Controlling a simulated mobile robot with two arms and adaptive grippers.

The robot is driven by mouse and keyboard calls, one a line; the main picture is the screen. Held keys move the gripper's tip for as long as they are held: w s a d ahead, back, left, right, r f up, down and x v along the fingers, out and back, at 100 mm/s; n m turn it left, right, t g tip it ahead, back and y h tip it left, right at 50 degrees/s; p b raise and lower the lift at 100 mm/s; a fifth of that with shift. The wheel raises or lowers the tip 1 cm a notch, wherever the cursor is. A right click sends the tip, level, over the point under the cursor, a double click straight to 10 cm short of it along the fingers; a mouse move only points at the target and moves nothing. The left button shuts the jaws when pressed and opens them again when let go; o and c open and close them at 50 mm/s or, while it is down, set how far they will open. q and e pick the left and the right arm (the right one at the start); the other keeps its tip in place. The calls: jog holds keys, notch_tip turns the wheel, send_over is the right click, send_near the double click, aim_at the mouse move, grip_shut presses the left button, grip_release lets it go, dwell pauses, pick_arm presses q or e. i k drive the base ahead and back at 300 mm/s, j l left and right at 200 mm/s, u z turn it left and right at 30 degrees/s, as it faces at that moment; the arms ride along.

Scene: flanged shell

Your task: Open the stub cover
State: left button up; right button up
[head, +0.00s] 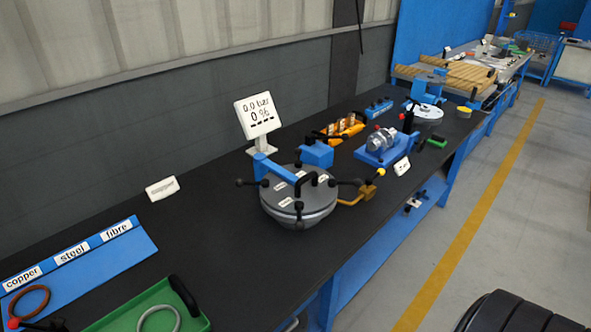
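A round grey flanged shell (299,210) stands on the black bench top in the middle of the head view. Its flat lid carries a black arched handle (306,181) and small white labels. Black-knobbed levers stick out around the rim. A blue bracket (274,168) reaches over the lid's back left. An ochre fitting (367,191) with a yellow knob sits at the shell's right side. I cannot tell which part is the stub cover, or whether it is open. Neither of my grippers is in view.
A display reading 0.0 bar and 0 % (260,116) stands behind the shell. A blue fixture (383,147), an orange tray (341,130) and a white card (162,188) are nearby. Front left are a blue ring rack (110,255) and green tray (140,315).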

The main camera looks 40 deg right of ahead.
aim_at(289, 185)
jog(key=z, duration=1.15)
